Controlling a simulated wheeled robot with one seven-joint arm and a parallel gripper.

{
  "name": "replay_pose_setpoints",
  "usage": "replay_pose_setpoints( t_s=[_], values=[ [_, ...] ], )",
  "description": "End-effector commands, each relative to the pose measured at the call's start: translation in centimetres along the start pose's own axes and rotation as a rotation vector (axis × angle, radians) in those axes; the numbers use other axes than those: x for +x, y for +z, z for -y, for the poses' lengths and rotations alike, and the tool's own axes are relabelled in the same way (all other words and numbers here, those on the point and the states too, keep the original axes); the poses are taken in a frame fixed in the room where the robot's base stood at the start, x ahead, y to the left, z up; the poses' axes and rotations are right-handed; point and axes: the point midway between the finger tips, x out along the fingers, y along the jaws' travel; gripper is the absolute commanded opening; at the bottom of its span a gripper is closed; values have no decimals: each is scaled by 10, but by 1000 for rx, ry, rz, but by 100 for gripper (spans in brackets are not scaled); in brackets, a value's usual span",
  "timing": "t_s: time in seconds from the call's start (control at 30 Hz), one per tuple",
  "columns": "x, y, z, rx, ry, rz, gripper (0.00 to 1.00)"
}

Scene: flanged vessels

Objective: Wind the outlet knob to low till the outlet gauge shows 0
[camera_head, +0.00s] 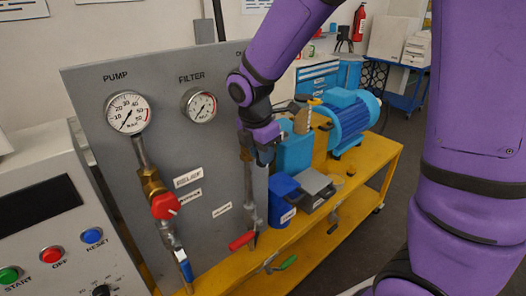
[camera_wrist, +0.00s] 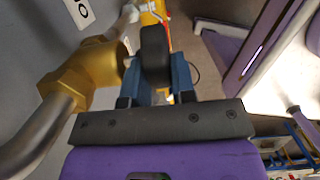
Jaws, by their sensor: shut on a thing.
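In the wrist view my gripper (camera_wrist: 156,82) is shut on a dark rounded knob (camera_wrist: 155,45), with one blue-grey finger on each side. The knob sits beside a brass fitting (camera_wrist: 75,85) on a grey pipe, and I take it as the outlet knob. In the head view my gripper (camera_head: 264,150) is at the right part of the grey panel, on the outlet column, and hides the knob. The outlet gauge is hidden behind my arm, so its reading cannot be seen. Only the start of the outlet label (camera_head: 240,52) shows.
The pump gauge (camera_head: 127,113) and filter gauge (camera_head: 199,105) are on the panel (camera_head: 95,85). A red knob (camera_head: 165,206) is on the pump pipe. A red-handled valve (camera_head: 242,240) is below my gripper. A blue motor (camera_head: 350,118) stands on the yellow bench (camera_head: 375,160).

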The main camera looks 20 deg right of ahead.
Motion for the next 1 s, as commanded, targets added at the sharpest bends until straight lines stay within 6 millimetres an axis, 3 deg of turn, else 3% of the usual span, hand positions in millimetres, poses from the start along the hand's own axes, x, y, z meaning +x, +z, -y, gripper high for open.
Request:
replay_pose_setpoints(
  t_s=[1.0],
  values=[
    [17,-16,-1,-6,1,929,1]
  ],
)
